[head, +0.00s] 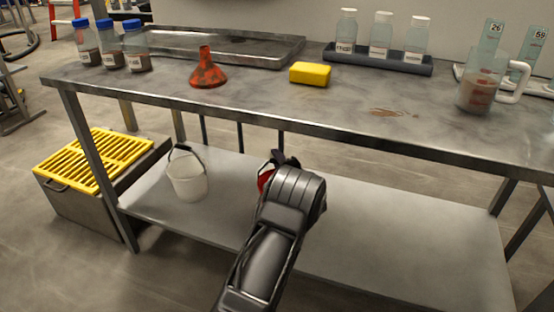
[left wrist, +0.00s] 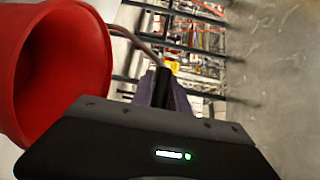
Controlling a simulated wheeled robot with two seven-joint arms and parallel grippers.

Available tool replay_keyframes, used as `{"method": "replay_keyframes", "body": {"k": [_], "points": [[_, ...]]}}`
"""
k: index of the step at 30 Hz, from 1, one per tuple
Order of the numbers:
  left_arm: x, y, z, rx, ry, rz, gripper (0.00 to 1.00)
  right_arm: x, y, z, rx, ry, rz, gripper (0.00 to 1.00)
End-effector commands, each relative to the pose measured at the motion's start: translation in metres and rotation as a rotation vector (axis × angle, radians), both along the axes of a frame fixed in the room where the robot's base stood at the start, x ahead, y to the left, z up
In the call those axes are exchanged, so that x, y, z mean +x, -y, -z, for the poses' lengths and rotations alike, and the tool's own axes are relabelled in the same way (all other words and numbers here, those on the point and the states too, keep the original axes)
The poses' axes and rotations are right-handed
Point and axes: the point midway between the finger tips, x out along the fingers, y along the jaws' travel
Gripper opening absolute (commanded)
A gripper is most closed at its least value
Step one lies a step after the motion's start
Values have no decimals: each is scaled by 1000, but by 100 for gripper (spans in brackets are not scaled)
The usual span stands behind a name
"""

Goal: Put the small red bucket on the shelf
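The small red bucket (head: 265,178) shows only as a sliver in the head view, behind my left gripper (head: 282,160) and above the lower shelf (head: 370,225). My arm hides most of it, so I cannot tell whether its base touches the shelf. In the left wrist view the red bucket (left wrist: 62,75) fills the left side, mouth visible. Its thin handle runs to the fingertips of my left gripper (left wrist: 166,80), which look closed on it. My right gripper is not in view.
A white bucket (head: 188,176) stands on the lower shelf to the left. The tabletop (head: 330,110) above holds a red funnel (head: 207,70), a yellow sponge (head: 310,73), bottles and a jug (head: 482,80). The shelf's right part is clear. A yellow grate (head: 95,160) lies left.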

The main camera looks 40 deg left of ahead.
Motion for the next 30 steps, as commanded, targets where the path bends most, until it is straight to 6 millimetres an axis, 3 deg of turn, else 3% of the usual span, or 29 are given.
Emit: {"method": "replay_keyframes", "body": {"k": [6, 17, 23, 30], "points": [[0, 0, 0, 0, 0, 0, 38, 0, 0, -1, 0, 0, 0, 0], [0, 0, -6, 0, 0, 0, 38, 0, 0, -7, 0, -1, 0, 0], [-11, 24, -6, -1, -2, 2, 38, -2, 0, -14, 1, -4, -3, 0], [-33, 70, -7, -2, -2, 3, 38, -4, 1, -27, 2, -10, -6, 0]]}}
